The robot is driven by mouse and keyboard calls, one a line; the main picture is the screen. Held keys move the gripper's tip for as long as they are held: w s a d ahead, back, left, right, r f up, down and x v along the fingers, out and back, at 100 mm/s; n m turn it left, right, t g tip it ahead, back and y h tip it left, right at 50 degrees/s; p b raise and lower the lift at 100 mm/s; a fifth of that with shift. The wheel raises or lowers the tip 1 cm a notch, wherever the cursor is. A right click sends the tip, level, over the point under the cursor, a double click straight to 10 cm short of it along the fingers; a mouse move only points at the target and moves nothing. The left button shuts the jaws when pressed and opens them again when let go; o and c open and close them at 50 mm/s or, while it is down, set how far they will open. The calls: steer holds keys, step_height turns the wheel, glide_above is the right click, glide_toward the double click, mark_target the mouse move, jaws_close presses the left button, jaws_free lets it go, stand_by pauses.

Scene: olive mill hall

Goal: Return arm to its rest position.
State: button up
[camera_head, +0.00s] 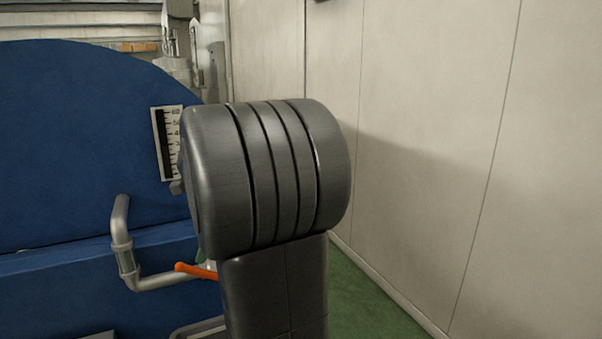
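A dark grey ribbed joint of my own arm (268,175) fills the middle of the head view, with a dark link (276,285) below it. My gripper does not show in this view. Whether it holds anything cannot be seen. The arm joint hides part of what stands behind it.
A large blue machine (80,150) fills the left, with a white level scale (167,143), a bent grey pipe (125,250) and an orange lever (196,270). A pale panelled wall (440,130) stands at the right. Green floor (365,305) shows between them.

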mark_target(193, 268)
steer(key=p+x, duration=0.1)
steer(key=x, duration=0.5)
steer(key=shift+s+a+f, duration=0.1)
steer(key=shift+a+f, duration=0.1)
steer(key=shift+s+a+f+t+h+p, duration=0.1)
steer(key=shift+a+f+t+h+p, duration=0.1)
steer(key=shift+h, duration=0.3)
steer(key=shift+s+a+f+t+h+p, duration=0.1)
steer(key=shift+f+t+h+p, duration=0.1)
steer(key=shift+h, duration=0.3)
steer(key=shift+s+a+f+t+h, duration=0.1)
steer(key=shift+a+f+t+h, duration=0.2)
steer(key=shift+f+h, duration=0.3)
steer(key=shift+a+f+n+t+h+b, duration=0.15)
steer(key=shift+n+t+h+b, duration=0.15)
steer(key=shift+h+b, duration=0.2)
steer(key=shift+d, duration=0.2)
